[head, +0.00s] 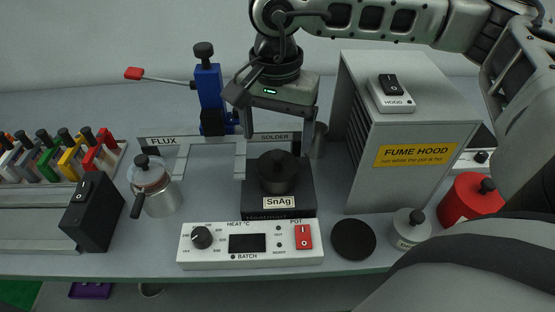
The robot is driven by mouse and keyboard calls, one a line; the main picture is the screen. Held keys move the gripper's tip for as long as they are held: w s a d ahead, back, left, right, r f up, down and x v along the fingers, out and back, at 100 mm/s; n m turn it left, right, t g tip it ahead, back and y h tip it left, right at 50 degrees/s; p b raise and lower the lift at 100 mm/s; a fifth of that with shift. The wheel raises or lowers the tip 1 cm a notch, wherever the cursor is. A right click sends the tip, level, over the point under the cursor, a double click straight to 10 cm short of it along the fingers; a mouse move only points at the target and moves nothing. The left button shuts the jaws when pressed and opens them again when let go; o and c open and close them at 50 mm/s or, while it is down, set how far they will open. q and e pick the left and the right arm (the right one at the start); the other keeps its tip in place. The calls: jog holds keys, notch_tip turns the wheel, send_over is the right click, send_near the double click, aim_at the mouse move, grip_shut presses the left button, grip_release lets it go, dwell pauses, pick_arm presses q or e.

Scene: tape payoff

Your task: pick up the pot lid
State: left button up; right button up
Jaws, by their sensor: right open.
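The pot lid (277,164) is dark and round with a small knob on top. It sits on the dark solder pot (278,184), which stands in a black block labelled SnAg. My right gripper (279,128) hangs from above with its fingers pointing down, open and empty. Its two fingers are spread to the left and right of the knob and appear higher than the lid. I cannot tell the exact gap in depth. My left gripper is not in view.
The heat control panel (250,245) stands in front of the pot. The fume hood (400,140) stands close on the right. A flat black disc (353,239) lies on the bench at front right. A flux jar (158,190) and a blue lever stand (210,98) are on the left.

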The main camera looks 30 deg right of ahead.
aim_at(277, 153)
jog(key=shift+s+f+p, duration=0.1)
jog(key=shift+f+p, duration=0.6)
jog(key=shift+f, duration=2.05)
jog(key=c, duration=0.8)
jog(key=shift+o, duration=0.2)
jog(key=shift+r, duration=0.1)
